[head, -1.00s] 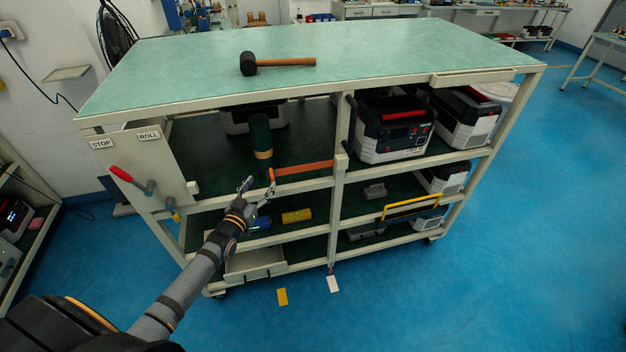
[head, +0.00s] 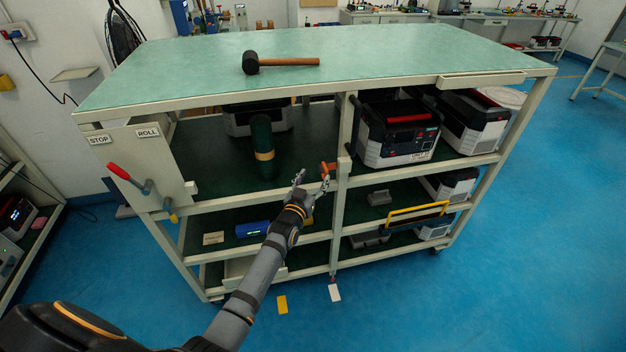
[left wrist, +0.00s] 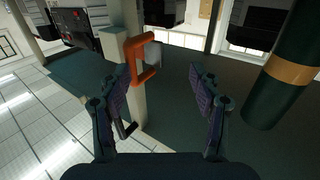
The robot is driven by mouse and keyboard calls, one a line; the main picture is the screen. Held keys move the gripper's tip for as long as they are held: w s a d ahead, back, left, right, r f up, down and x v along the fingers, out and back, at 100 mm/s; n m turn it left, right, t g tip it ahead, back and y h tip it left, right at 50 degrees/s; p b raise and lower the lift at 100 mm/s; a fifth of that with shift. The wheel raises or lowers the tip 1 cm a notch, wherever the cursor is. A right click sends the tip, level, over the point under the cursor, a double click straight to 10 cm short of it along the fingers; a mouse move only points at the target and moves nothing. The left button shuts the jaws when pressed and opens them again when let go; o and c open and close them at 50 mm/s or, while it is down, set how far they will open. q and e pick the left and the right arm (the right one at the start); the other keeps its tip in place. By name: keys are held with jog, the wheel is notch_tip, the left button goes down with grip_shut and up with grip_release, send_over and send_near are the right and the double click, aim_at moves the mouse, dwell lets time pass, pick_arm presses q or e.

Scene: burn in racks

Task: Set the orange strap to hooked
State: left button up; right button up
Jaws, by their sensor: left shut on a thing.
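The orange strap (head: 328,167) is at the middle post (head: 346,130) of the workbench rack, on its left side, and looks short from the head. In the left wrist view the strap (left wrist: 132,62) shows as a bent orange loop against the pale post. My left gripper (head: 311,181) is at the strap, in front of the upper shelf. Whether the strap's end is on a hook cannot be seen. My right gripper is out of view.
A green cylinder with a tan band (head: 262,135) stands on the upper shelf, left of my gripper. Grey-and-black units (head: 398,130) fill the shelf to the right. A red-handled lever (head: 120,171) is at the left panel. A mallet (head: 285,62) lies on the top.

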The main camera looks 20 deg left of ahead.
pick_arm(q)
jog(key=shift+w+a+r, duration=0.1)
jog(key=shift+r, duration=0.1)
jog(key=shift+s+p, duration=0.6)
jog(key=shift+s, duration=0.15)
jog(key=c, duration=0.4)
jog(key=s+p, duration=0.5)
jog(key=s, duration=0.5)
jog(key=shift+s+f+p, duration=0.15)
jog(key=shift+f+p, duration=0.2)
jog(key=shift+f, duration=0.1)
jog(key=shift+r, duration=0.1)
jog(key=shift+o, duration=0.3)
